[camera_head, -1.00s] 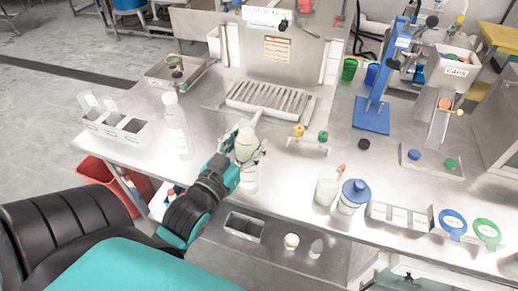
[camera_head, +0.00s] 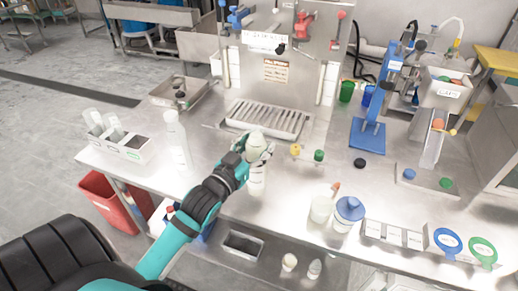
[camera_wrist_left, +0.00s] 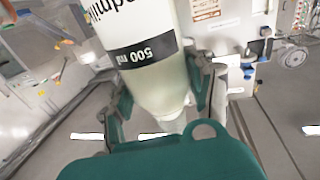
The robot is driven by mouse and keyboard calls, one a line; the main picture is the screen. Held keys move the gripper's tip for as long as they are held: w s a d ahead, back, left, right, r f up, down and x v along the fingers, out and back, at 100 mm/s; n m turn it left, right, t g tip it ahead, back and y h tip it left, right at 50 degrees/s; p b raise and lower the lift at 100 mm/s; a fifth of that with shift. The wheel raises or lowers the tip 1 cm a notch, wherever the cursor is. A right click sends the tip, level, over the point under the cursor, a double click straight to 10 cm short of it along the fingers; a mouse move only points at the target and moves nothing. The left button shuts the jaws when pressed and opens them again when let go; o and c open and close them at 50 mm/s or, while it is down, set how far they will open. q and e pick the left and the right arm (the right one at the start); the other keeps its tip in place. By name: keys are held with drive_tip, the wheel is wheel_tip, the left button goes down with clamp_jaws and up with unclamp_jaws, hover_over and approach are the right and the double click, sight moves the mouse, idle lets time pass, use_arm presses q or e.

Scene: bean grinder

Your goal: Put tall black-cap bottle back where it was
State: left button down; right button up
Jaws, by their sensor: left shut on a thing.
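My left gripper (camera_head: 256,152) is shut around a pale, translucent bottle (camera_head: 257,180), over the front middle of the steel table. The bottle's lower part shows below the fingers. A tall whitish bottle (camera_head: 177,140) stands on the table to the left of the gripper. My right gripper is not in view.
A grey rack with bottles (camera_head: 128,153) stands at the far left. A black cap (camera_head: 360,162) lies right of the yellow and green caps (camera_head: 319,155). A squat bottle (camera_head: 321,208) and a blue-lidded jar (camera_head: 348,214) stand at the front right. A drip grate (camera_head: 267,118) lies behind the gripper.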

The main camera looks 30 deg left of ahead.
use_arm(q)
drive_tip(key=shift+w+a, duration=0.3)
drive_tip(key=shift+w, duration=0.65)
drive_tip(key=shift+f+p, duration=0.3)
drive_tip(key=shift+f, duration=1.6)
drive_tip(key=c, duration=0.9)
unclamp_jaws()
drive_tip(key=shift+f, duration=0.15)
drive_tip(key=o, duration=0.4)
drive_tip(key=shift+s, duration=0.1)
drive_tip(key=shift+o, duration=0.2)
drive_tip(key=s+b, duration=0.2)
drive_tip(key=s, duration=1)
drive_tip(key=shift+d+r, duration=0.2)
drive_tip(key=shift+d, duration=0.1)
